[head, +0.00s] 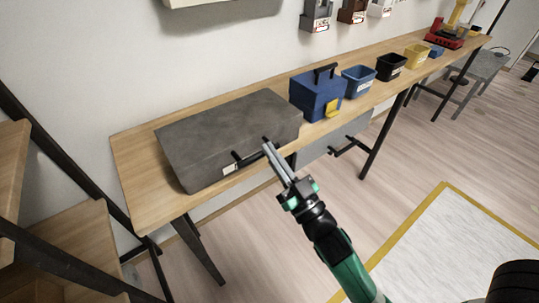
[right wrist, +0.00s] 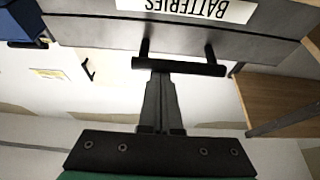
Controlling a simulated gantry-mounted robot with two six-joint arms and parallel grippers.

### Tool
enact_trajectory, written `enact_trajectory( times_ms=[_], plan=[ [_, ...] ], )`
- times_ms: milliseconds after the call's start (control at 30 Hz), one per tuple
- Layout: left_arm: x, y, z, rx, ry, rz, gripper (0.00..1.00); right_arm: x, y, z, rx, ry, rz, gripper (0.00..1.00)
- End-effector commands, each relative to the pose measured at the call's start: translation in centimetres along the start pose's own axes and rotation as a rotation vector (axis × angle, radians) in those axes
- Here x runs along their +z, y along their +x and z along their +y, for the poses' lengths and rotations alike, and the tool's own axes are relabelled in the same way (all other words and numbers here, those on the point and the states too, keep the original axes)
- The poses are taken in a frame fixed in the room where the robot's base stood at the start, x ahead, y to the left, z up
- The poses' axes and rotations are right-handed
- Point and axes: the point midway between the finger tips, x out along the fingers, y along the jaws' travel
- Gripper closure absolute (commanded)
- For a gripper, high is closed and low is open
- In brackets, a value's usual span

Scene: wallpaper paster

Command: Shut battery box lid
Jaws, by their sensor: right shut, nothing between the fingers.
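The battery box (head: 225,135) is a grey box at the left end of the wooden table. Its top looks flat and down in the head view. In the right wrist view, upside down, its front shows a white BATTERIES label (right wrist: 205,8) and a thin dark seam beside it. A black bar handle (right wrist: 180,67) stands out from the front. My right gripper (head: 269,149) is shut and empty, its fingertips at the handle. In the right wrist view the fingers (right wrist: 161,78) end at the bar; I cannot tell whether they touch it. My left gripper is not in view.
A blue toolbox (head: 312,97) stands right of the box, followed by blue (head: 358,81), black (head: 391,66) and yellow bins (head: 417,56). A grey unit with a handle hangs under the table (head: 335,140). Wooden shelves (head: 70,240) stand at left. Floor in front is open.

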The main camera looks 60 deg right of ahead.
Motion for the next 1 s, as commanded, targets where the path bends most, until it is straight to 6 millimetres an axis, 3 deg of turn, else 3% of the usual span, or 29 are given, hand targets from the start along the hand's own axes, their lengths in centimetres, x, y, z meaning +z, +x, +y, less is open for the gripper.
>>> enact_trajectory(
  times_ms=[33,533,667,833,900,1000],
  plan=[
    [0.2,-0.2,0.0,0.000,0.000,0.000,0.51,1.6,-0.4,0.1,0.006,-0.001,-0.039,1.00],
    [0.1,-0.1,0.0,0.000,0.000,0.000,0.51,1.6,-0.4,0.1,0.006,0.000,-0.042,1.00],
    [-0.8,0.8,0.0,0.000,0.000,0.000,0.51,0.1,0.2,0.0,0.002,0.001,-0.034,1.00],
    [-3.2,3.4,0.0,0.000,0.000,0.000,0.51,-4.4,1.8,-0.3,-0.008,0.004,-0.003,1.00],
    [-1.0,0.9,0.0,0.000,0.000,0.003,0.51,-1.3,-1.0,-0.3,-0.009,0.002,-0.007,1.00],
    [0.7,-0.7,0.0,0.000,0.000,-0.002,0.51,0.0,-3.6,-0.3,-0.010,0.002,-0.003,1.00]
  ],
)
